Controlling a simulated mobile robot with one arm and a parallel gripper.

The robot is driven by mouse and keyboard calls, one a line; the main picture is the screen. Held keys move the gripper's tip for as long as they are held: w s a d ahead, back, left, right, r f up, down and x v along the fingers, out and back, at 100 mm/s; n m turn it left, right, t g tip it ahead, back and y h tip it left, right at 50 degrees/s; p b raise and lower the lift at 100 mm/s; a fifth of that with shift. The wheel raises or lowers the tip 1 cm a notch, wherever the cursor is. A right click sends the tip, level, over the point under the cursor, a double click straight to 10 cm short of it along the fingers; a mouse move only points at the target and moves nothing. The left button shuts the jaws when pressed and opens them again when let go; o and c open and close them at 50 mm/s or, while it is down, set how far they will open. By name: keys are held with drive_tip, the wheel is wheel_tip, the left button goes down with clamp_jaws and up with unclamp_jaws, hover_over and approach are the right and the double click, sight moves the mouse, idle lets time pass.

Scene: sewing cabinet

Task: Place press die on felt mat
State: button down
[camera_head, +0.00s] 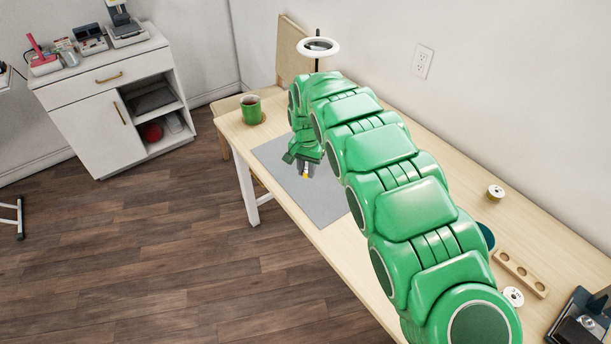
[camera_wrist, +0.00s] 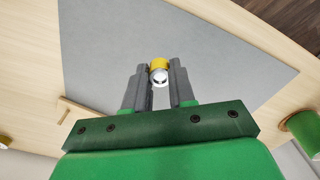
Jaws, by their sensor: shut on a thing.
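The press die is a small piece with a yellow part and a shiny metal part. In the wrist view the die (camera_wrist: 159,72) sits between the fingertips of my gripper (camera_wrist: 159,80), which is shut on it. In the head view the die (camera_head: 306,175) shows at the tips of my gripper (camera_head: 306,166). The grey felt mat (camera_head: 318,196) lies flat on the wooden table, and it fills much of the wrist view (camera_wrist: 210,45). My gripper is over the mat. I cannot tell whether the die touches the mat.
A green mug (camera_head: 251,110) stands on the table beyond the mat's far left corner. A ring lamp (camera_head: 318,47) stands at the back. A wooden block with holes (camera_head: 520,273), a small round tin (camera_head: 496,192) and a teal bowl (camera_head: 487,237) are at the right. My arm hides part of the table.

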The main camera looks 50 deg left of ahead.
sight(305, 183)
drive_tip(key=shift+w+a+f, duration=0.2)
drive_tip(key=shift+a+f, duration=0.15)
drive_tip(key=shift+f, duration=0.1)
drive_tip(key=shift+w+a+f, duration=0.15)
drive_tip(key=shift+a+f, duration=0.2)
drive_tip(key=shift+f, duration=0.1)
drive_tip(key=shift+w+a+f, duration=0.15)
drive_tip(key=shift+a+f, duration=0.15)
drive_tip(key=shift+f, duration=1.55)
drive_tip(key=shift+f, duration=0.15)
drive_tip(key=c, duration=0.9)
unclamp_jaws()
drive_tip(key=shift+c, duration=0.2)
wheel_tip(305, 183, up, 12)
drive_tip(key=shift+r, duration=0.2)
